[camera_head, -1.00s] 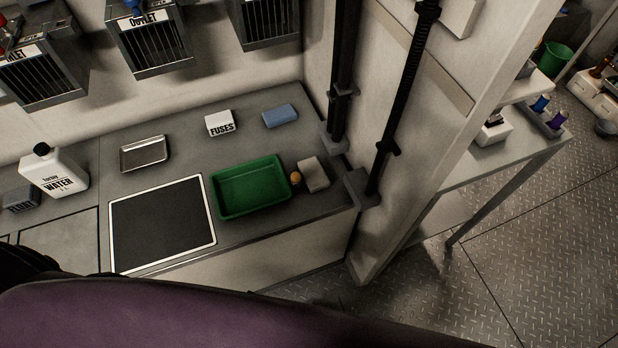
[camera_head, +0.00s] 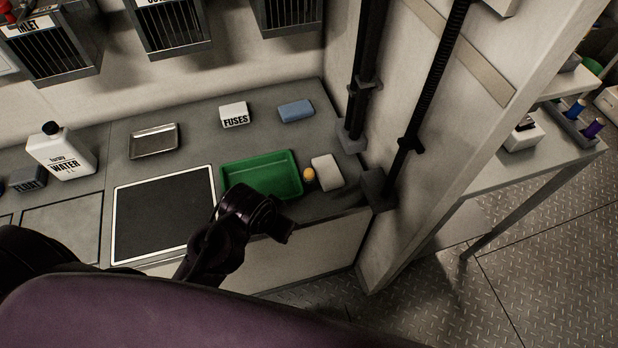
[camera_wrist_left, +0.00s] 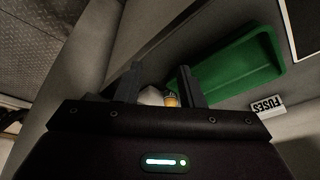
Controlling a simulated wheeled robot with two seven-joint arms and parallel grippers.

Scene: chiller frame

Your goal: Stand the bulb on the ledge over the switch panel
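A small amber, rounded thing, likely the bulb (camera_head: 309,179), stands on the counter between a green tray (camera_head: 228,170) and a pale block (camera_head: 327,171). In the left wrist view the bulb (camera_wrist_left: 171,99) shows between the finger lines, beside the right finger and partly hidden. My left gripper (camera_head: 284,231) hangs over the counter's front edge, in front of the tray, apart from the bulb. In the left wrist view its two fingers (camera_wrist_left: 160,84) are spread and hold nothing. My right gripper is not in view. I cannot make out a switch panel or ledge.
A dark framed panel (camera_head: 163,214), a metal tray (camera_head: 154,140), a fuses box (camera_head: 234,115), a blue block (camera_head: 296,111) and a water jug (camera_head: 62,152) are on the counter. Dark vertical pipes (camera_head: 365,70) rise by the wall at the counter's right end.

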